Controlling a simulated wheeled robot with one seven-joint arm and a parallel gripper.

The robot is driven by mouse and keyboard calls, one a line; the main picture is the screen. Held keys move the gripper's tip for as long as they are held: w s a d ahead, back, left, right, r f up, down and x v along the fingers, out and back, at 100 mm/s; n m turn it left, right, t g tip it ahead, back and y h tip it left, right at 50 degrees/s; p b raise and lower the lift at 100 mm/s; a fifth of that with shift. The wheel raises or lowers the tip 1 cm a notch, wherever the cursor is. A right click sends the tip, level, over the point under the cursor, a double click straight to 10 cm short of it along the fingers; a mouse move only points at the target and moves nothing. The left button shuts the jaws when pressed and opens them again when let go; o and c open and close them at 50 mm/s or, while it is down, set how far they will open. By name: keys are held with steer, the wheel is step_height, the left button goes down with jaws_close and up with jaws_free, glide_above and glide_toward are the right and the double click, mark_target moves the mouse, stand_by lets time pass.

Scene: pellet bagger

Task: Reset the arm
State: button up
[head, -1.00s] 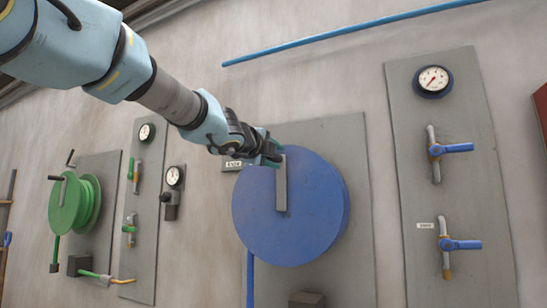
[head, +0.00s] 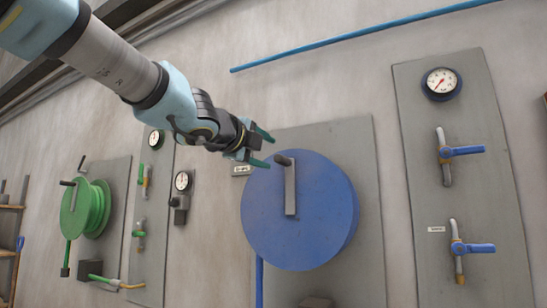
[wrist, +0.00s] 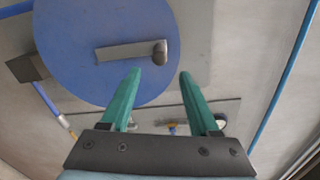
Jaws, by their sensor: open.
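My gripper (head: 266,149) is open, with nothing between its green fingers. In the head view it is near the top left of a large blue hose reel (head: 292,225), by the free end of the reel's grey crank (head: 290,187). In the wrist view the open fingers (wrist: 160,77) point toward the reel (wrist: 70,50). The crank (wrist: 128,50) and its dark knob lie beyond the fingertips, apart from them. My arm comes in from the upper left.
A green reel (head: 85,208) is on the wall at left, near small gauges and valves. A panel (head: 462,185) at right carries a gauge (head: 441,84) and two blue-handled valves (head: 468,151). A blue pipe (head: 365,40) runs above. The wall between pipe and reel is bare.

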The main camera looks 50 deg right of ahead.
steer(key=shift+s+a, duration=0.15)
steer(key=shift+a, duration=0.4)
steer(key=w+a+f+n+t+y+p, duration=0.1)
steer(key=w+a+f+n+t+y, duration=0.2)
steer(key=w+f+n, duration=0.4)
steer(key=w+a+f+n+t+y+p, duration=0.1)
steer(key=w+a+f+n+y, duration=0.1)
steer(key=w+a+f, duration=0.5)
steer(key=w+a+f+n+y+p, duration=0.2)
steer(key=w+a+f+n+y, duration=0.65)
steer(key=a+f, duration=0.6)
steer(key=a+f+n+g+y+p, duration=0.1)
steer(key=a+f+n, duration=0.3)
steer(key=a, duration=0.4)
steer(key=a+f+n+g+y+p, duration=0.1)
steer(key=a+f+n+g+y, duration=0.1)
steer(key=a+f+n, duration=0.45)
steer(key=s+a+f+n+g+p, duration=0.1)
steer(key=s+a+f+n+g, duration=0.3)
steer(key=s+a, duration=0.7)
step_height(320, 180, down, 2)
steer(key=shift+s+a+f+n+y, duration=0.15)
steer(key=shift+s+a+n+y, duration=0.25)
steer(key=shift+a+n, duration=0.6)
